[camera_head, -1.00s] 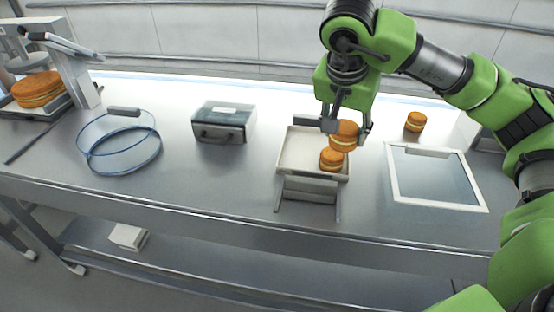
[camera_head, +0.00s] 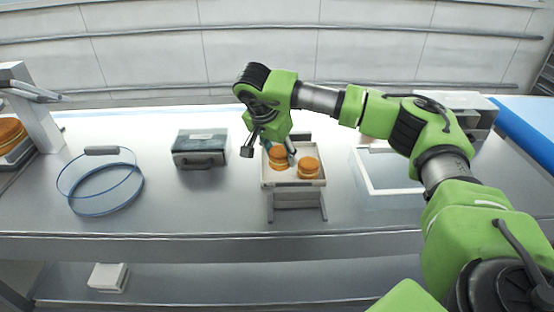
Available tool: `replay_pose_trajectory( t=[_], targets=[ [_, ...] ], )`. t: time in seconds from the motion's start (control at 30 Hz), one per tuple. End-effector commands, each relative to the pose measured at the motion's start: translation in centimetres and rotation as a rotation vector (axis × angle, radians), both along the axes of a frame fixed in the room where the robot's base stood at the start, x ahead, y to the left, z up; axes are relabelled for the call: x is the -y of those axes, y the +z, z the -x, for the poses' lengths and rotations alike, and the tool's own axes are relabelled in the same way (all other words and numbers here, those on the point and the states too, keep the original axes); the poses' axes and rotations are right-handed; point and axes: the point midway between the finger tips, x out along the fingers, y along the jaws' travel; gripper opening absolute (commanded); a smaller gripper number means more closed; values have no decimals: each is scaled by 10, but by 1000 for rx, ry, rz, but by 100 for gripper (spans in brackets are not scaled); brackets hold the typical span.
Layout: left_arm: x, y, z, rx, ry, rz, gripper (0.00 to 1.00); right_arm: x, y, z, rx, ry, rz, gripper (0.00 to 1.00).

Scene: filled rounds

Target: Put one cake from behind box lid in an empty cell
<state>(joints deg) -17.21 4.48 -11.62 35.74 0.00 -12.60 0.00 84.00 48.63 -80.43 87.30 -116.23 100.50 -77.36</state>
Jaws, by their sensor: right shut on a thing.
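My right gripper (camera_head: 270,148) is shut on a round orange-brown cake (camera_head: 278,158) with a pale filling. It holds this cake at the back left of the open white box (camera_head: 268,184); I cannot tell whether the cake touches the box floor. A second similar cake (camera_head: 308,168) sits in the right part of the box. The white-framed box lid (camera_head: 398,191) with a clear pane lies to the right, partly covered by my right arm. The area behind the lid is mostly hidden by that arm. My left gripper is not in view.
A dark case (camera_head: 200,150) with a handle stands left of the box. A blue-ringed hoop-like thing (camera_head: 106,192) lies further left. A scale-like stand with a large cake (camera_head: 12,131) is at the far left edge. The counter between case and box is clear.

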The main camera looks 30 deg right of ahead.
Motion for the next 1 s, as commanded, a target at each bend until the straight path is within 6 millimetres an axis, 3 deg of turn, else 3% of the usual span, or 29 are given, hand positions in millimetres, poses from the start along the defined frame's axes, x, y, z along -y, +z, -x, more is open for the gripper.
replay_pose_trajectory(
  t=[0.3, 0.5, 0.9, 0.93, 1.0],
  targets=[
    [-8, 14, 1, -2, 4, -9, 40, 3, -26, -21, -2, 0, 2, 33],
    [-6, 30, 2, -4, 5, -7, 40, 3, -51, -20, -1, 1, 1, 33],
    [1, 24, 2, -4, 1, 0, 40, 3, -60, -20, 1, 0, 1, 33],
    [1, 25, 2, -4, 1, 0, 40, 3, -58, -20, 1, 0, 1, 49],
    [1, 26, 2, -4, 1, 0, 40, 3, -58, -20, 1, 0, 1, 49]
  ],
)
